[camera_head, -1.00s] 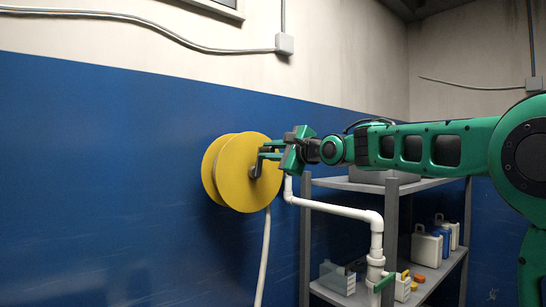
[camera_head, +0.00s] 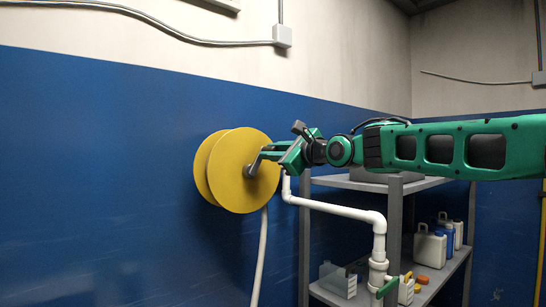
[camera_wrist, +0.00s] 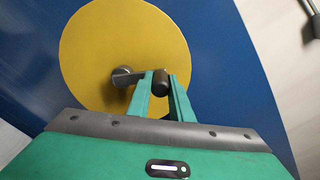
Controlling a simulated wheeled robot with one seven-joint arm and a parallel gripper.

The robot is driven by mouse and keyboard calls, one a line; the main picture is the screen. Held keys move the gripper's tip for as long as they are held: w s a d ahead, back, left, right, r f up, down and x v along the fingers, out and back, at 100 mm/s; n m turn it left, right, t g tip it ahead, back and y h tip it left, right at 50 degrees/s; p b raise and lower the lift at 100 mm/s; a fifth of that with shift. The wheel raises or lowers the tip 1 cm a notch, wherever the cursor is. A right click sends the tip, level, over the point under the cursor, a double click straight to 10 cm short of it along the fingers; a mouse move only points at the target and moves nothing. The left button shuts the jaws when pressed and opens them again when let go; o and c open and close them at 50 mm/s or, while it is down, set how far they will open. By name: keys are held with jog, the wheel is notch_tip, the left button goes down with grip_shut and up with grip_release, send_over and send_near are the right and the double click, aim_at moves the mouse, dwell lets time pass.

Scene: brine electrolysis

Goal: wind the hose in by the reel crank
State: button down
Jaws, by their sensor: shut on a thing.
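The yellow hose reel (camera_head: 234,183) is mounted on the blue wall, with its round face toward me. A dark crank (camera_head: 252,168) sits at the middle of that face; in the wrist view the crank arm (camera_wrist: 127,77) runs from the hub to a dark handle (camera_wrist: 161,84). My gripper (camera_head: 266,154) is at the crank, and its green fingers, also in the wrist view (camera_wrist: 161,92), are shut on the handle. The white hose (camera_head: 262,258) hangs from under the reel and leaves the bottom of the view.
A white pipe (camera_head: 340,212) with a green-handled valve stands right of the reel, close below my gripper. A grey shelf (camera_head: 395,240) behind it holds white and blue jugs (camera_head: 430,246) and small boxes. The wall left of the reel is clear.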

jog(key=shift+a+f, duration=0.1)
jog(key=shift+f, duration=0.15)
jog(key=c, duration=1.6)
grip_release()
jog(key=shift+r, duration=0.15)
jog(key=v, duration=1)
jog(key=shift+s+d, duration=0.2)
jog(key=shift+d, duration=0.15)
